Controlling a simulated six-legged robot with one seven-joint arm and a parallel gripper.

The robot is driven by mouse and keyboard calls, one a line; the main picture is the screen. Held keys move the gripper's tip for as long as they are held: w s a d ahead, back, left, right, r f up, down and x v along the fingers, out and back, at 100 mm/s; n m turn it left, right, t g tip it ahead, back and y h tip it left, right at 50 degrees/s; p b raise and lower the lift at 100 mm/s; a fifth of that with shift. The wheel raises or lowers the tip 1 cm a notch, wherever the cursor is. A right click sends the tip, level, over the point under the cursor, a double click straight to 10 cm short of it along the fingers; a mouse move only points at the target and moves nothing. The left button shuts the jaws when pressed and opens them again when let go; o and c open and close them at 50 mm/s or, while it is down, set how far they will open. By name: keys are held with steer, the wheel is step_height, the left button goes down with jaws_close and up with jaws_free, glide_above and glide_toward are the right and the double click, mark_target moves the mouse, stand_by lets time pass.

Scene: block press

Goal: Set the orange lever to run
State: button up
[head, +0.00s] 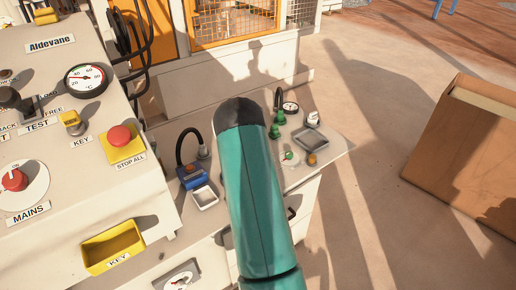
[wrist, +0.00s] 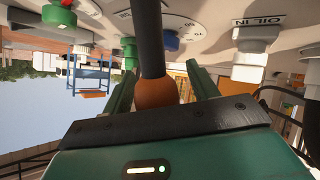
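The orange lever shows in the wrist view as an orange knob (wrist: 156,93) on a thick black shaft (wrist: 149,35), which reaches up the picture towards a pale panel. My gripper (wrist: 160,80) has its two green fingers on either side of the knob and appears open, with a gap at least on the right. The lower part of the knob is hidden behind the gripper body. No run mark for the lever is readable. In the head view my green arm covers the middle of the lower bench, and neither my gripper nor the lever can be made out with certainty.
Near the lever in the wrist view are a green knob (wrist: 129,53), a blue knob (wrist: 170,41) and a white fitting (wrist: 256,38) by an OIL IN label. The head view shows a console with a red STOP ALL button (head: 120,136) and a brown box (head: 468,145).

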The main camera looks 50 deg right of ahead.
steer(key=shift+r, duration=0.1)
steer(key=v, duration=1.4)
steer(key=shift+d, duration=0.1)
